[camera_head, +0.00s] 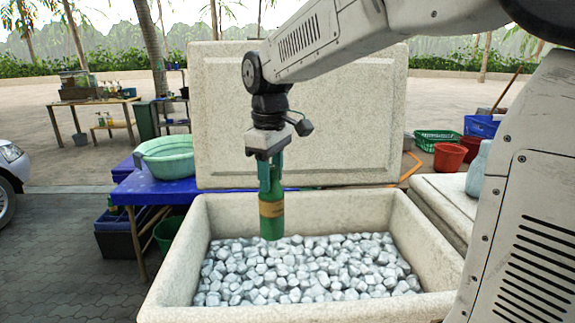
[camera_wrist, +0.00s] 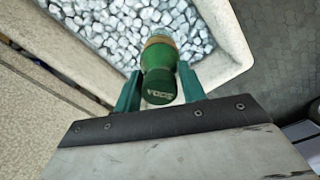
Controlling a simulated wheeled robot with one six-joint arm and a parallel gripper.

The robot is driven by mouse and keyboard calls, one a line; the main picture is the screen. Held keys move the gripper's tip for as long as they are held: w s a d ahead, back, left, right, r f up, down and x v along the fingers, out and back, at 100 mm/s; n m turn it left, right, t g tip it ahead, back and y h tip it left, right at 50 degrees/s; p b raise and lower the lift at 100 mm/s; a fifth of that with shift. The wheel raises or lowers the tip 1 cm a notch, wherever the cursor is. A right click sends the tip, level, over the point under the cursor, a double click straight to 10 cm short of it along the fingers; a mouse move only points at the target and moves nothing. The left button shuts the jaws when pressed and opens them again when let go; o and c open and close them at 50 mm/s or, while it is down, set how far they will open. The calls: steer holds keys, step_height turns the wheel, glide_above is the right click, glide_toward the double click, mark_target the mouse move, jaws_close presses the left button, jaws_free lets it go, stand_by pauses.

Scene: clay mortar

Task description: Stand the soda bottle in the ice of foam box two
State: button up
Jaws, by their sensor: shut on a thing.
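The soda bottle (camera_head: 271,214) is green with a tan label band and hangs upright from my gripper (camera_head: 270,172). My gripper is shut on its upper part. In the wrist view the bottle (camera_wrist: 159,70) sits between the two green fingers (camera_wrist: 158,92), its dark green cap facing the camera. An open foam box (camera_head: 172,268) full of whitish ice cubes (camera_head: 310,268) is below, its lid (camera_head: 300,120) standing up behind. The bottle is over the back left part of the ice. Whether its base touches the ice cannot be told. No number shows on the box.
A blue table (camera_head: 180,188) with a light green basin (camera_head: 166,158) stands behind left. Another pale box (camera_head: 440,200) stands at the right, with red buckets (camera_head: 450,157) and a green basket (camera_head: 436,139) beyond. The box's walls and raised lid bound the ice.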

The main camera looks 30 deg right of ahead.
steer(key=shift+w+d, duration=0.15)
steer(key=shift+d, duration=0.05)
steer(key=shift+w+d+f, duration=0.1)
steer(key=shift+d+f, duration=0.05)
steer(key=shift+f, duration=0.45)
step_height(320, 180, down, 25)
steer(key=shift+r, duration=0.2)
stand_by(0.6)
steer(key=shift+d+f, duration=0.1)
steer(key=shift+f, duration=0.35)
stand_by(0.8)
steer(key=o, duration=1.5)
steer(key=shift+f, duration=0.1)
steer(key=shift+o, duration=0.2)
steer(key=shift+r, duration=13.55)
